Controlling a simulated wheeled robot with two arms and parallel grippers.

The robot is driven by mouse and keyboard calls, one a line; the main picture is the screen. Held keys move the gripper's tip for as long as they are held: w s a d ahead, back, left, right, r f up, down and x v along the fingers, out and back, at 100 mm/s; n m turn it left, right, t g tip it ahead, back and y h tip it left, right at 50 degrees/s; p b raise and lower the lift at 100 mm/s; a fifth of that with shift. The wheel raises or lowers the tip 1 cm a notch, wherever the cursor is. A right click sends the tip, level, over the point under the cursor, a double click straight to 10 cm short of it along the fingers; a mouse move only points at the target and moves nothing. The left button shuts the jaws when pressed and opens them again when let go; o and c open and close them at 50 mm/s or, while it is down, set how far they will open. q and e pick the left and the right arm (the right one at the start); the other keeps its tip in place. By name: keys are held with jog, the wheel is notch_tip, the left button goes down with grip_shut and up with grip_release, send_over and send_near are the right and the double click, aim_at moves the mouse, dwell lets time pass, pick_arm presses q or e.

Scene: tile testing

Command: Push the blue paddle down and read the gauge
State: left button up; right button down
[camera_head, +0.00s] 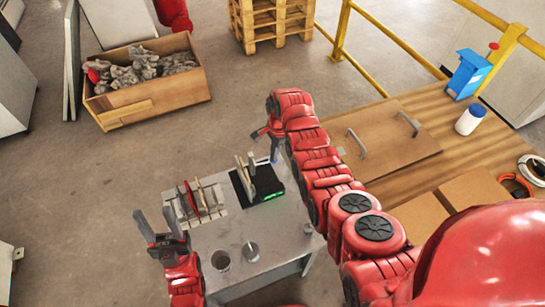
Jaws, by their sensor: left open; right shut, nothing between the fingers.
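A black device (265,186) with a green lit strip on its front edge stands on the grey table; its reading is too small to make out. Upright light plates stand at its left side. A small blue part (274,157), perhaps the blue paddle, shows just behind the device, mostly hidden by my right gripper. My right gripper (274,150) is shut and empty, pointing down at this blue part; I cannot tell if they touch. My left gripper (157,223) is open and empty, fingers up, by the table's left edge, left of a rack of tiles (201,203).
A cardboard box of grey rubble (180,90) is on the floor behind left. A wooden bench (480,140) at right bears a blue container (467,74) and a white bottle (470,119).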

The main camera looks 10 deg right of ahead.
jog(key=shift+f, duration=0.65)
jog(key=shift+r, duration=0.15)
jog(key=d, duration=0.2)
jog(key=w+d+r, duration=0.1)
jog(key=shift+b, duration=0.35)
jog(key=shift+r, duration=0.1)
notch_tip(320, 180, up, 17)
jog(key=d+p, duration=0.1)
jog(key=p, duration=0.6)
jog(key=shift+w+d, duration=0.2)
jog(key=shift+d, duration=0.1)
